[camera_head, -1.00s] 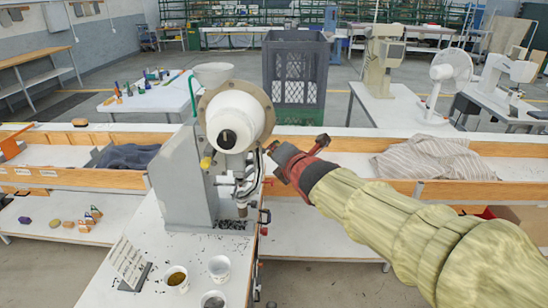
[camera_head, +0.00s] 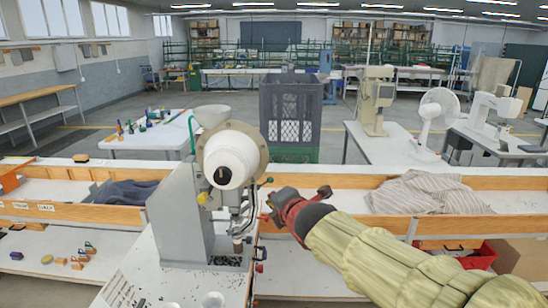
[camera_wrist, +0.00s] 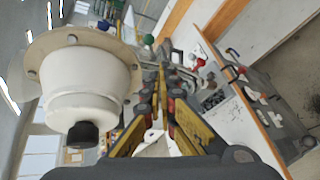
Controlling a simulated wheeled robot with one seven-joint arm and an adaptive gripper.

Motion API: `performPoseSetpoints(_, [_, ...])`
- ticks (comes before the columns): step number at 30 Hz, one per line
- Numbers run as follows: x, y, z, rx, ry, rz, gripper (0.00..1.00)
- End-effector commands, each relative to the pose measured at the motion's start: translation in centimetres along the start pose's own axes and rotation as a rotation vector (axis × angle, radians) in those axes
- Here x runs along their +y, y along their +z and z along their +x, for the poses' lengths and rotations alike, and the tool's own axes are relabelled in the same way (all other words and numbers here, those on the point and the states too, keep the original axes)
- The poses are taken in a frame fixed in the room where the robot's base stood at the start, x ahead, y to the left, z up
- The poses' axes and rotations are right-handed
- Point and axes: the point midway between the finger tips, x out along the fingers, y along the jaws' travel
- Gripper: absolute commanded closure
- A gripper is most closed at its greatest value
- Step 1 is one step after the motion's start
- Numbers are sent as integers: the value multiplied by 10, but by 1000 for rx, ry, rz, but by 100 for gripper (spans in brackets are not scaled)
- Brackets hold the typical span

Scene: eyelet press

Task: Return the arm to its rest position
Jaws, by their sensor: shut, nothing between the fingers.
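My arm, in a pale yellow-green sleeve, reaches in from the lower right in the head view. My gripper (camera_head: 290,206), dark and red, is just right of the eyelet press (camera_head: 185,212), above the white bench shelf. In the wrist view my gripper (camera_wrist: 163,78) shows two yellow and black fingers running forward and converging; it is shut and empty. The press's white round housing (camera_wrist: 85,88) with its dark knob fills the left of that view. Whether the gripper touches the press cannot be told.
A grey crate (camera_head: 291,112) stands behind the bench. A striped cloth (camera_head: 427,192) lies right of my arm and a dark cloth (camera_head: 125,192) left of the press. A white fan (camera_head: 436,112) stands at the right. A red bin (camera_head: 478,255) is below.

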Motion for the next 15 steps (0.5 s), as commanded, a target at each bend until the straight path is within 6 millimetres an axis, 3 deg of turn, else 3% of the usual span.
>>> performPoseSetpoints(4, [-67,-11,-8,-20,-193,378,100])
performPoseSetpoints(8, [-121,-18,-44,-101,-358,746,100])
performPoseSetpoints(11, [-162,-20,-84,-204,-472,1038,100])
performPoseSetpoints(15, [-214,-28,-154,-392,-603,1444,100])
